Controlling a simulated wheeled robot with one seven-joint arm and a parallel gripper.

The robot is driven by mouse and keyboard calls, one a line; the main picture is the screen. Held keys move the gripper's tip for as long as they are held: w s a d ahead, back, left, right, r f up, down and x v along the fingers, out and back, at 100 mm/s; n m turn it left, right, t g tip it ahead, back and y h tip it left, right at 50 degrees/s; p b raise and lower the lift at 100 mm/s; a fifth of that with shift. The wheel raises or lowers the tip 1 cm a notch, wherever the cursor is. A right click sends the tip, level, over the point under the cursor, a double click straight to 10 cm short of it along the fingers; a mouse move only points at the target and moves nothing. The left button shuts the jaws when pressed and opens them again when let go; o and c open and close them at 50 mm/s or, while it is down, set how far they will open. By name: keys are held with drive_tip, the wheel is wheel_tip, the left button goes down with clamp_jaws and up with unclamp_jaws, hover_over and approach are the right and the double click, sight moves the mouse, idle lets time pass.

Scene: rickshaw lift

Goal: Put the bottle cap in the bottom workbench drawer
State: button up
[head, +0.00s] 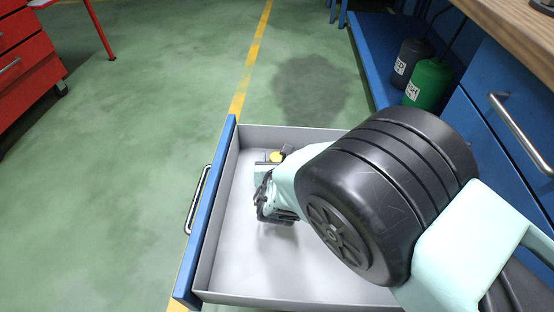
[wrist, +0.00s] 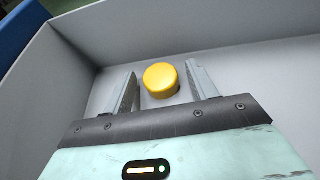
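The bottle cap (wrist: 161,80) is a small yellow disc inside the open workbench drawer (head: 275,290). It also shows in the head view (head: 276,157), near the drawer's far wall. My gripper (wrist: 163,70) is inside the drawer with its fingers on either side of the cap. The fingers are open, with a visible gap between each finger and the cap. The cap appears to be on the drawer floor, though its underside is hidden. My arm covers the right part of the drawer in the head view.
The drawer's blue front (head: 207,215) with its metal handle (head: 198,200) faces left. The blue workbench (head: 485,130) stands at right, with a black canister (head: 408,62) and a green canister (head: 428,84) on its lower shelf. A red cabinet (head: 28,65) is at upper left. The floor between is clear.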

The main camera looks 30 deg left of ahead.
drive_tip(key=shift+r, duration=0.15)
drive_tip(key=shift+s+d+r+p, duration=0.15)
drive_tip(key=shift+s+p, duration=0.1)
drive_tip(key=shift+p, duration=0.05)
drive_tip(key=p+v, duration=0.3)
drive_tip(key=v, duration=0.8)
drive_tip(key=shift+s+d, duration=0.1)
drive_tip(key=shift+d, duration=0.05)
drive_tip(key=w+d+r+m+g+h, duration=0.1)
drive_tip(key=w+d+r+m+h, duration=0.1)
drive_tip(key=d+r+m+h, duration=0.45)
drive_tip(key=w+d+r+m+g+h, duration=0.1)
drive_tip(key=w+d+r+m, duration=0.2)
drive_tip(key=d, duration=0.6)
drive_tip(key=w+d+r+m+g+h, duration=0.1)
drive_tip(key=w+d+r+m+h, duration=0.2)
drive_tip(key=d+m, duration=0.45)
drive_tip(key=s+d+r+m+g+y, duration=0.2)
drive_tip(key=s+d+r+m+g, duration=0.2)
drive_tip(key=s+d+m, duration=0.3)
drive_tip(key=s+d+r+m+g+y, duration=0.1)
drive_tip(key=s+d+r+m+g, duration=0.3)
drive_tip(key=s+d+r+m, duration=0.3)
drive_tip(key=shift+s+m+y, duration=0.35)
drive_tip(key=shift+s+m, duration=1.65)
drive_tip(key=shift+s, duration=0.05)
drive_tip(key=shift+d, duration=0.1)
